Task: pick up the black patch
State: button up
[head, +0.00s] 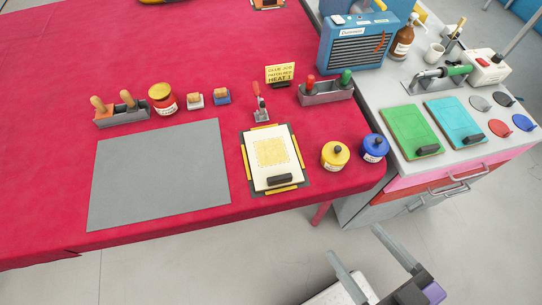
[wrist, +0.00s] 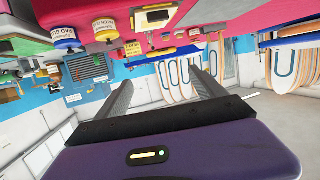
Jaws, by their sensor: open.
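The black patch (head: 504,98) is a small dark disc lying flat on the grey cabinet top at the far right of the head view. It lies beside a grey patch (head: 480,103), with a red patch (head: 499,128) and a blue patch (head: 522,122) in front of it. My gripper (head: 354,242) is low in the head view, over the floor in front of the cabinet, well away from the patches. Its fingers are spread and empty. They also show in the wrist view (wrist: 162,80), where I cannot make out the black patch.
The cabinet top (head: 408,167) also holds a green board (head: 411,132), a teal board (head: 455,122), a green-handled tool (head: 440,74) and a white box (head: 487,68). Drawer handles (head: 450,188) stick out in front. Yellow (head: 335,155) and blue (head: 374,148) tins stand on the red table.

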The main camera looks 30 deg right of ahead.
aim_at(501, 98)
jog(key=z, duration=1.85)
jog(key=i+l+u, duration=0.15)
jog(key=u, duration=1)
jog(key=l+u, duration=0.3)
jog(key=l, duration=0.25)
jog(key=l+u, duration=0.3)
jog(key=l, duration=0.3)
jog(key=l+u, duration=0.3)
jog(key=l, duration=0.25)
jog(key=k+l+u, duration=0.15)
jog(key=l+u, duration=0.15)
jog(key=l, duration=0.25)
jog(key=k+l, duration=0.1)
jog(key=l, duration=0.3)
jog(key=k+l, duration=0.1)
jog(key=l, duration=0.3)
jog(key=k+l, duration=0.1)
jog(key=l, duration=0.3)
jog(key=k+l+u, duration=0.1)
jog(key=l, duration=0.3)
jog(key=k+l, duration=0.15)
jog(key=l, duration=0.2)
jog(key=k+l, duration=0.1)
jog(key=l, duration=0.3)
jog(key=k+l, duration=0.15)
jog(key=l, duration=0.25)
jog(key=k+l+u, duration=0.1)
jog(key=l, duration=0.25)
